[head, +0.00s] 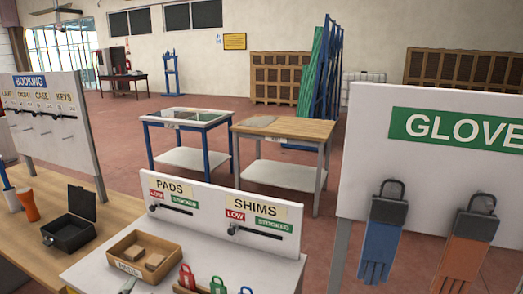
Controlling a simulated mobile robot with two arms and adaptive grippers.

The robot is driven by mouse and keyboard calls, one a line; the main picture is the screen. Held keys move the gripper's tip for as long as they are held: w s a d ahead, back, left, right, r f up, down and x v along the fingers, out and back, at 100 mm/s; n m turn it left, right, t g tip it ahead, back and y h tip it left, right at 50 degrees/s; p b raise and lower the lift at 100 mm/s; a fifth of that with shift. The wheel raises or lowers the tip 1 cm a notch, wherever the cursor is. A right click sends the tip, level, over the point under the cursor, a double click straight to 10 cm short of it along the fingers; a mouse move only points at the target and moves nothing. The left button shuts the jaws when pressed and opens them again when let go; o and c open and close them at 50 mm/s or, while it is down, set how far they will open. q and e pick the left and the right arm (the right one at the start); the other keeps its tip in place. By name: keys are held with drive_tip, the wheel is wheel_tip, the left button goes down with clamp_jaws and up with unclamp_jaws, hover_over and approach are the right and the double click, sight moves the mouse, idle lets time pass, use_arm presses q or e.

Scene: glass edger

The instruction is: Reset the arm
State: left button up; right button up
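Neither of my grippers shows in the head view, and no arm of mine can be made out. In front of me is a white table (85,272) with a sign panel (222,210) reading PADS and SHIMS. A wooden tray (116,251) on the table holds a few tan pads (133,253). Red, green and blue padlocks (187,277) stand at the bottom edge, partly cut off.
A wooden bench (50,222) at left carries an open black box (70,239) and an orange flashlight (28,205). The BOOKING board (75,138) stands behind it. The GLOVE board (375,140) at right holds blue (380,250) and orange gloves (464,262). Two worktables (280,127) stand beyond.

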use_arm(q)
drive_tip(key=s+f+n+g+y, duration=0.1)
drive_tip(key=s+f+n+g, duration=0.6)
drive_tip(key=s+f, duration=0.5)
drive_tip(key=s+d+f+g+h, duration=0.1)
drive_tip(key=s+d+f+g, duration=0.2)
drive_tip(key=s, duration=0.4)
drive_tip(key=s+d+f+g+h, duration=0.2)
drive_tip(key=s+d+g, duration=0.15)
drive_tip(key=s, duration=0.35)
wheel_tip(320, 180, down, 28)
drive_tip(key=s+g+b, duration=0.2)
drive_tip(key=b, duration=0.1)
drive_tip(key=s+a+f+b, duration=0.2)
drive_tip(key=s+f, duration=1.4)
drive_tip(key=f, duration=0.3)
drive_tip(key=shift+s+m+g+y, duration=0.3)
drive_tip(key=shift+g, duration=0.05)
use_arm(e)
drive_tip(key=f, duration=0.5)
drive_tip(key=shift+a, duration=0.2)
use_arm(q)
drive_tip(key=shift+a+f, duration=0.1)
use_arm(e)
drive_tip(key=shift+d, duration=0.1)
